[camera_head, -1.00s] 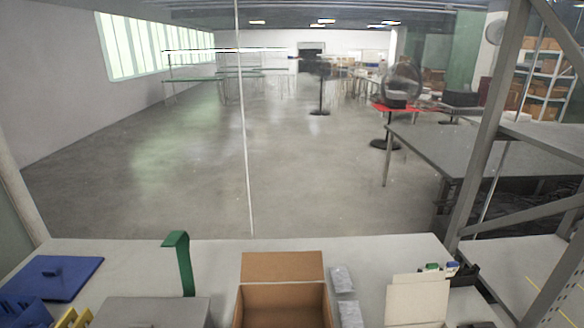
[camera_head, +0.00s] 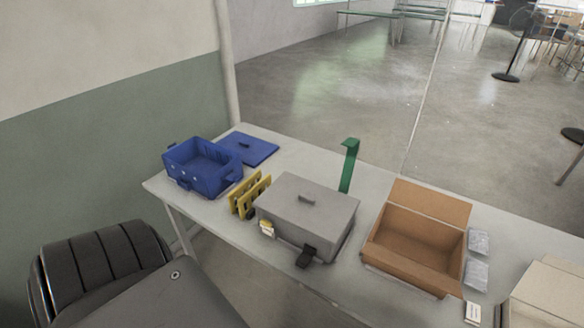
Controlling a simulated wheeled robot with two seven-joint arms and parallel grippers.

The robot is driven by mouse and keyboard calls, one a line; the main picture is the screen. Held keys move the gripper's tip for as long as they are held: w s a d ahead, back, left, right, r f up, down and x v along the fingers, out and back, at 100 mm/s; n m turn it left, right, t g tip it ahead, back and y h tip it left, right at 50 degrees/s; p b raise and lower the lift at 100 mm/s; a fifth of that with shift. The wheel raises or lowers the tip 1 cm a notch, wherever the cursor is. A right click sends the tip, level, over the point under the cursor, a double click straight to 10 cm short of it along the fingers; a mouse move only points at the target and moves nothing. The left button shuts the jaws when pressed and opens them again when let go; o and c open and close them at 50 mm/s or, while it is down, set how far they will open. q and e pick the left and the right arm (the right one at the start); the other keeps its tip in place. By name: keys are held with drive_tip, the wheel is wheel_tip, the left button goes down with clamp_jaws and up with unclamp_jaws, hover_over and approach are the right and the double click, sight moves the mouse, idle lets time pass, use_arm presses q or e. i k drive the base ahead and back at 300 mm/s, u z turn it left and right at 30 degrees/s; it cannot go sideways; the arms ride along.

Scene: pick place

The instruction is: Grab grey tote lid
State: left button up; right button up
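The grey tote (camera_head: 297,235) stands on the table with its flat grey lid (camera_head: 328,208) on top. The lid has a small raised handle (camera_head: 307,198) near its middle. A dark latch or handle (camera_head: 306,257) shows on the tote's front side. Neither of my grippers is in the head view, so I cannot see whether they are open or shut.
A blue tote (camera_head: 203,168) and its blue lid (camera_head: 252,148) are at the table's left end. Yellow parts (camera_head: 249,196) stand just left of the grey tote. A green bracket (camera_head: 349,166) stands behind it. An open cardboard box (camera_head: 408,263) and plastic packets (camera_head: 478,258) are to the right.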

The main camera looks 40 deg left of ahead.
sight(323, 213)
drive_tip(key=u, duration=0.65)
drive_tip(key=i, duration=0.4)
drive_tip(key=u, duration=1.25)
drive_tip(key=k, duration=0.6)
drive_tip(key=z, duration=0.7)
drive_tip(key=i, duration=0.5)
drive_tip(key=z, duration=0.1)
